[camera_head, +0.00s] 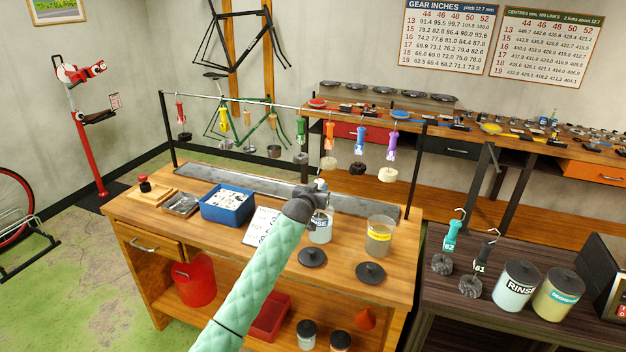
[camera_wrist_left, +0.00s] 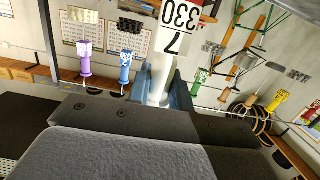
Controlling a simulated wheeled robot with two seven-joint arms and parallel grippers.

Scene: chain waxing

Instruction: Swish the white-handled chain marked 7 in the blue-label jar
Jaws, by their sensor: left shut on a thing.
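My left gripper (camera_head: 320,187) is above the middle of the wooden bench, over a pale jar (camera_head: 320,230). The jar's label looks bluish and its lettering is partly covered by my arm. A second jar (camera_head: 380,245) with a yellow label and brownish contents stands to the right. My right gripper is not in view.
Two dark lids (camera_head: 312,257) (camera_head: 370,273) lie in front of the jars. A blue tub (camera_head: 228,207) stands to the left. Coloured chain handles hang from a rail (camera_head: 235,97) behind. More jars (camera_head: 514,285) stand on the dark right table.

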